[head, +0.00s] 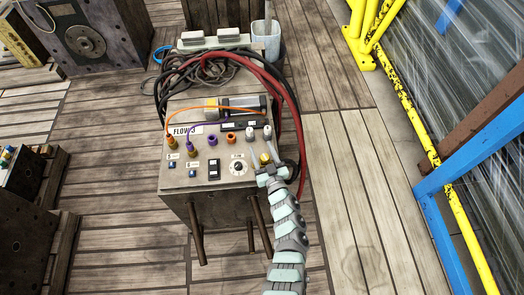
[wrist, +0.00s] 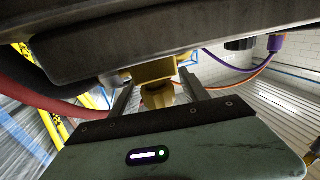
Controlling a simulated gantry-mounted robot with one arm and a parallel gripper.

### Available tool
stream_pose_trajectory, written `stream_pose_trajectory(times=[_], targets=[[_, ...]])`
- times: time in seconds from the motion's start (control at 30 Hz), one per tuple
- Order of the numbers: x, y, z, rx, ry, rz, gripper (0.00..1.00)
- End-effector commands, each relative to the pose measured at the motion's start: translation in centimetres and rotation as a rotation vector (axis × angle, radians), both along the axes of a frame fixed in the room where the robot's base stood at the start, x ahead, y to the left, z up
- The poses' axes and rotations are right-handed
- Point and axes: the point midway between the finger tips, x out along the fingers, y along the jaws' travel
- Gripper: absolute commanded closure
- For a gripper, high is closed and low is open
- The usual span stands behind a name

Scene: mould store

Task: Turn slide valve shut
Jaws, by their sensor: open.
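A grey flow unit (head: 210,188) labelled FLOW 3 stands on legs in the middle of the head view. A small yellow brass fitting (head: 265,158), which looks like the slide valve, sits near the right end of its top. In the wrist view the brass fitting (wrist: 158,72) hangs below the unit's dark edge (wrist: 170,45). My gripper (head: 270,172) is at that corner. In the wrist view my gripper (wrist: 157,92) is open, with one finger on each side of the fitting's lower part. I cannot tell whether the fingers touch it. The valve's exact setting cannot be told.
Red hoses (head: 290,90) curve down the unit's right side, and one shows left of my gripper in the wrist view (wrist: 60,103). Purple (wrist: 225,66) and orange leads run to the right. A blue and yellow barrier stands right; open plank floor lies between.

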Motion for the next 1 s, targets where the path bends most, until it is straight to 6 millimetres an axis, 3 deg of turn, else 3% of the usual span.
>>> stream_pose_trajectory(times=[0.17,0.8,1.0], targets=[[0.00,-0.01,0.04,0.000,0.000,0.000,0.47],[0.01,-0.03,0.06,0.000,-0.001,0.000,0.99],[0.02,-0.01,0.05,-0.001,-0.001,-0.001,1.00]])
